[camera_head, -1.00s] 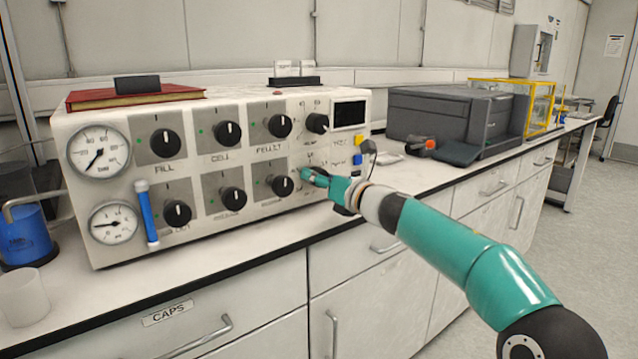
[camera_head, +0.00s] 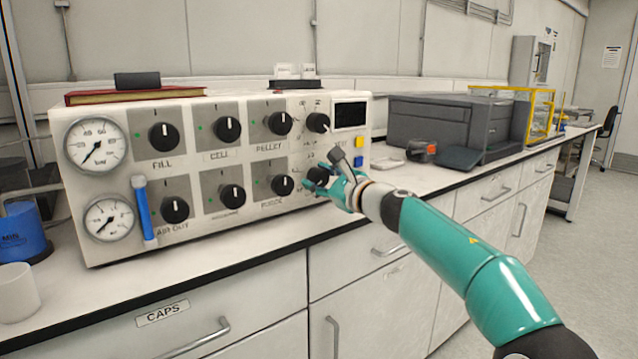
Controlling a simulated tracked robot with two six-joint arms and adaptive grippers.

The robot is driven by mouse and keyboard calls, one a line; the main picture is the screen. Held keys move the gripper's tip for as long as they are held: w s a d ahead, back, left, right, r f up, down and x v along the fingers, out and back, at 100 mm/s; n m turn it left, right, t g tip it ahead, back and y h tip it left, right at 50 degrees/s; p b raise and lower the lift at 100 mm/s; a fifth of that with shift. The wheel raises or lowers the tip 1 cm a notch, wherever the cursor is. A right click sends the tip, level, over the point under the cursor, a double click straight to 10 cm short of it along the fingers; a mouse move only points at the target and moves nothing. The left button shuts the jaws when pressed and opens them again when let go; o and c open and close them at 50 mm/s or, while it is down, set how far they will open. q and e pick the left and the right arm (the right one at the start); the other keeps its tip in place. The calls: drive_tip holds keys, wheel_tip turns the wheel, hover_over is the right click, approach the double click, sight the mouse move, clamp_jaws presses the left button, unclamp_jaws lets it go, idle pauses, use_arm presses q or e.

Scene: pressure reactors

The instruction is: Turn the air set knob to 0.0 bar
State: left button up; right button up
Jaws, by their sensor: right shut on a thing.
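The white reactor panel (camera_head: 235,105) stands on the bench. The black knob at its lower right (camera_head: 317,174), likely the air set knob, is partly covered by my right gripper (camera_head: 316,184). The teal fingers are shut on this knob, and the wrist tilts up beside it. The knob's label and pointer cannot be read. The lower round gauge (camera_head: 108,218) has its needle pointing down and left; its numbers are too small to read. My left gripper is not in view.
Several other black knobs, such as the FILL knob (camera_head: 163,137), sit left of the gripper. Blue and yellow buttons and a dark screen (camera_head: 350,115) are close to its right. A grey machine (camera_head: 445,120) stands farther right.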

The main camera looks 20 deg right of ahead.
drive_tip(key=shift+w+a+f+n+b, duration=0.1)
drive_tip(key=shift+f+n+b, duration=0.35)
drive_tip(key=shift+n, duration=0.75)
drive_tip(key=o, duration=1.1)
drive_tip(key=shift+o, duration=0.2)
drive_tip(key=shift+r, duration=0.2)
